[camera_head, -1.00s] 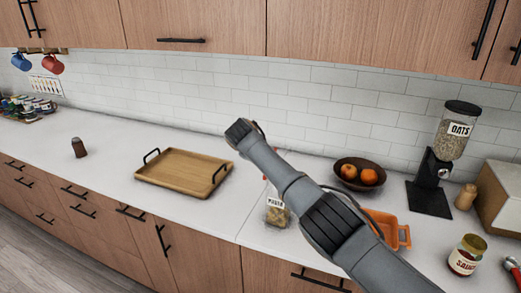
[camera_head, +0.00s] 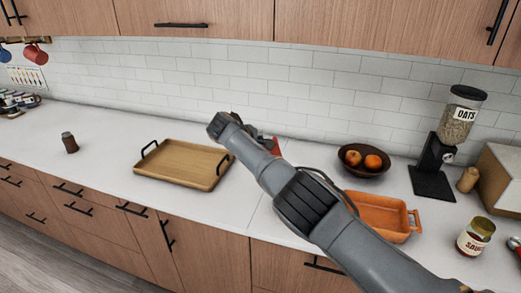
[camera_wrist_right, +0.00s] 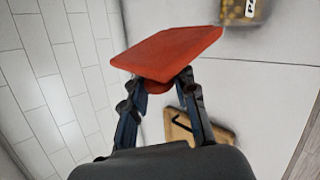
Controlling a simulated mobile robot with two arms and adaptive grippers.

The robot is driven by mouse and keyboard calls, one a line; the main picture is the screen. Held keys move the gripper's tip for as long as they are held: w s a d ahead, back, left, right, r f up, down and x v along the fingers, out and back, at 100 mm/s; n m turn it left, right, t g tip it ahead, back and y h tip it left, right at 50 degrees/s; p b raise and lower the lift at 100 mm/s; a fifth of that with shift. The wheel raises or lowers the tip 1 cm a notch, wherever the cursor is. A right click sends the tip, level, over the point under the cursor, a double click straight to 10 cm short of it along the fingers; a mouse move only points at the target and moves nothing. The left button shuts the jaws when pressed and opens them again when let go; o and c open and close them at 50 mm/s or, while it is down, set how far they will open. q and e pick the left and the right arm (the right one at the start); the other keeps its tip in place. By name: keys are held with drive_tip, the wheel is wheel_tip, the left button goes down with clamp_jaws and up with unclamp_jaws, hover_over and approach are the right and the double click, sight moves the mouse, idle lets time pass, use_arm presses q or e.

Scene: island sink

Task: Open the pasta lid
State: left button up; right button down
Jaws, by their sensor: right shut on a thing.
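My right gripper (camera_wrist_right: 165,84) is shut on the red pasta lid (camera_wrist_right: 168,52), which is a flat square seen at a tilt in the right wrist view. In the head view, part of the lid (camera_head: 275,147) shows just behind my right arm, above the counter. The pasta jar (camera_wrist_right: 245,10), with a partly visible label and yellow contents, is at the top edge of the wrist view, apart from the lid. In the head view the jar is hidden behind my arm. My left gripper is not in view.
A wooden tray (camera_head: 145,171) with black handles lies left of my arm. An orange baking dish (camera_head: 413,214), a bowl of fruit (camera_head: 350,168), an oats dispenser (camera_head: 459,120) and a sauce jar (camera_head: 474,238) stand to the right. The counter left of the tray is mostly clear.

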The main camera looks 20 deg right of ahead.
drive_tip(key=shift+d+f, duration=0.1)
drive_tip(key=c, duration=1)
unclamp_jaws()
drive_tip(key=shift+d, duration=0.1)
drive_tip(key=shift+s+a+r, duration=0.2)
drive_tip(key=shift+a+r, duration=0.25)
drive_tip(key=shift+a, duration=0.1)
drive_tip(key=v, duration=1)
drive_tip(key=shift+s+a+r, duration=0.1)
drive_tip(key=shift+s+r, duration=0.1)
